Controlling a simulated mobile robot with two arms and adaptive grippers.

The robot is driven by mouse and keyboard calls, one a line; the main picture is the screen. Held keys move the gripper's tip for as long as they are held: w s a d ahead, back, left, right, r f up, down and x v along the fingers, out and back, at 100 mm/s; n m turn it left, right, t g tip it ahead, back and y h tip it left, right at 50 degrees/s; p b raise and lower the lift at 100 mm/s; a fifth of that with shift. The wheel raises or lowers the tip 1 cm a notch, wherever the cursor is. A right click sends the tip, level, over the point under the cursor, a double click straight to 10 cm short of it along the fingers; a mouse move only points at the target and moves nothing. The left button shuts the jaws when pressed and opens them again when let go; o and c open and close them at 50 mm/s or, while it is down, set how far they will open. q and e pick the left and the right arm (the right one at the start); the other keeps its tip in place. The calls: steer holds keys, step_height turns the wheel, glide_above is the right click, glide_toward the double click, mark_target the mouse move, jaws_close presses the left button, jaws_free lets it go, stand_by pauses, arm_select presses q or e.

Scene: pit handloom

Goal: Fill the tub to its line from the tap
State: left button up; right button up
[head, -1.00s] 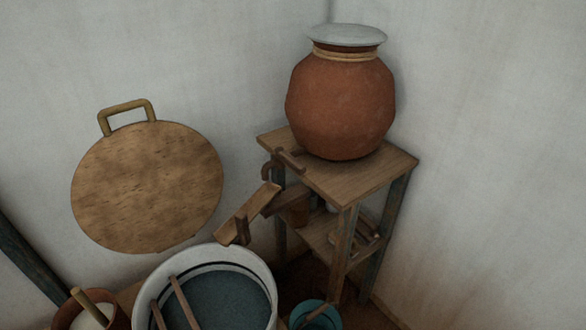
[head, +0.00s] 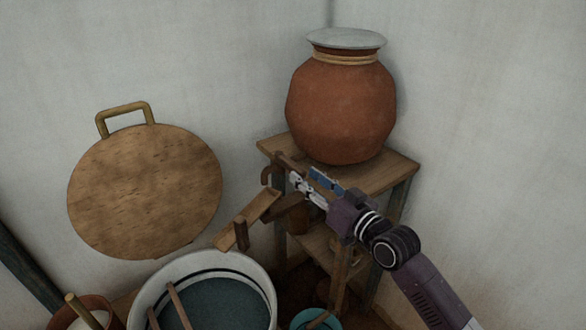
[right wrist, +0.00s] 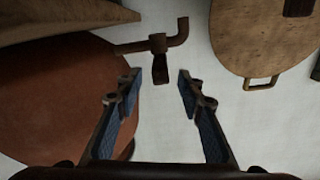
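The white-rimmed tub (head: 207,257) stands low at the bottom of the head view. It holds dark blue-grey water, and a dark line runs around its inner wall above the water. The brown tap (head: 267,174) sits at the left edge of the wooden stand, below the big clay pot (head: 340,110). No running water is visible. My right gripper (head: 306,179) is at the tap, its fingers pointing toward it. In the right wrist view the gripper (right wrist: 159,78) is open and empty, with the tap's handle (right wrist: 158,72) ahead between the fingertips. My left gripper is not in view.
A sloping wooden trough (head: 250,215) runs from below the tap toward the tub. Sticks (head: 179,305) lie across the tub. A round wooden lid (head: 145,190) leans on the wall. A blue bucket (head: 304,319) and a brown pot (head: 63,307) stand beside the tub.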

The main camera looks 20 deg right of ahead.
mark_target(293, 167)
steer(key=b+x, duration=0.1)
steer(key=x, duration=0.4)
steer(key=shift+f, duration=0.15)
steer(key=shift+w+a+b, duration=0.3)
steer(key=shift+w+b, duration=0.05)
steer(key=shift+w, duration=0.25)
steer(key=shift+c, duration=0.4)
jaws_close()
